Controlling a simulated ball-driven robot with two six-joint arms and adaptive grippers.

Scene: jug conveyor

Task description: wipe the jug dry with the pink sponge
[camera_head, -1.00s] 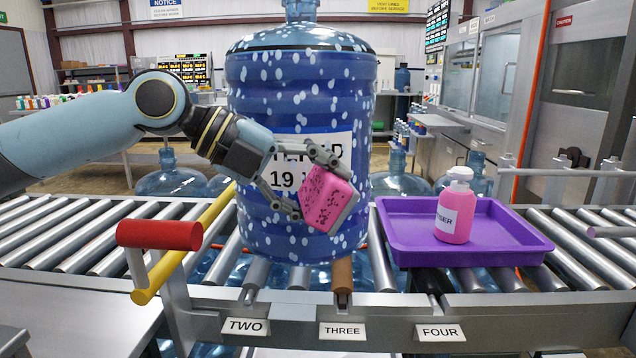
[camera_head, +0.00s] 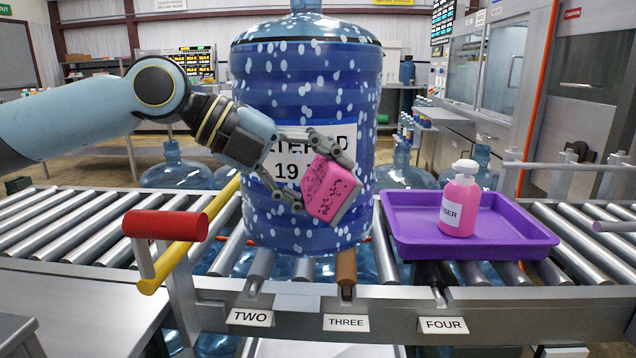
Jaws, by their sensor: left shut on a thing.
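The large blue jug (camera_head: 305,95) stands upright on the roller conveyor, covered in white drop-like spots, with a white label partly hidden by my gripper. My left gripper (camera_head: 322,182) comes in from the left and is shut on the pink sponge (camera_head: 330,188). The sponge has dark specks on its pink face and a grey back. It is in front of the jug's lower front, just below the label; I cannot tell whether it touches. My right gripper is not in view.
A purple tray (camera_head: 405,245) with a pink pump bottle (camera_head: 461,200) sits on the rollers to the right. A red-handled lever (camera_head: 165,225) with a yellow bar stands at front left. Labels TWO, THREE and FOUR mark the front rail (camera_head: 390,300). Other blue jugs stand behind.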

